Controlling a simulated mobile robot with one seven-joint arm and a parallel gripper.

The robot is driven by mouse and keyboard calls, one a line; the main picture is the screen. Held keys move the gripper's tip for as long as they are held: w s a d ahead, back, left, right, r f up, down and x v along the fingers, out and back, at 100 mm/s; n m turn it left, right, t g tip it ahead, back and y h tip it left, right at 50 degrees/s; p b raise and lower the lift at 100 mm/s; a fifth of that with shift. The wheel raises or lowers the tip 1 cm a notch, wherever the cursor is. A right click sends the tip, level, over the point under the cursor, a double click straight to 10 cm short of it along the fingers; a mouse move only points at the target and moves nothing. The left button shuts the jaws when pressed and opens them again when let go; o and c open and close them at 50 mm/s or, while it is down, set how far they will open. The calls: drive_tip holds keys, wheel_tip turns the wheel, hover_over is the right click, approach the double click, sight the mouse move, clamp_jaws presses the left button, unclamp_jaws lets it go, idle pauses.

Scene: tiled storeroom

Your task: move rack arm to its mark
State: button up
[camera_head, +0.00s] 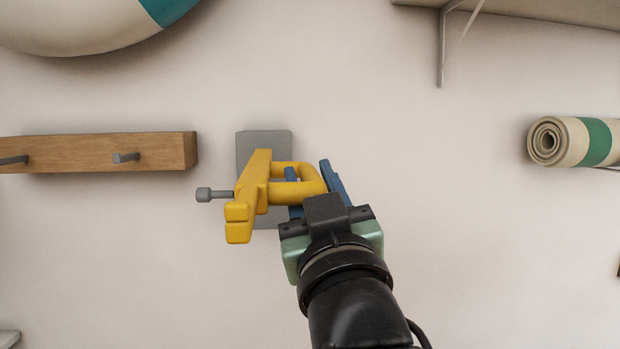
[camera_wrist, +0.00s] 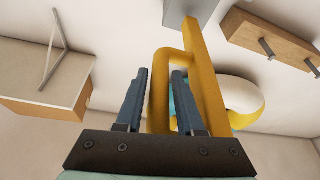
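The rack arm (camera_head: 256,190) is a yellow bar with a looped handle and a grey knobbed pin (camera_head: 208,194) at its left. It stands out from a grey plate (camera_head: 264,143) on the wall. The yellow bar also shows in the wrist view (camera_wrist: 205,85). My gripper (camera_head: 311,172) is at the handle's right end, its blue fingers on either side of the loop. In the wrist view, the loop's outer bar (camera_wrist: 160,95) runs between the fingers, with narrow gaps beside it, so my gripper looks open. I cannot make out a mark.
A wooden peg rail (camera_head: 95,152) is on the wall just left of the plate. A rolled mat (camera_head: 575,142) is at the right. A bracketed shelf (camera_head: 530,10) is at the upper right, and a cream-and-teal round thing (camera_head: 75,25) at the upper left. The wall below is bare.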

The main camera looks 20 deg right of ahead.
clamp_jaws()
idle(1.1)
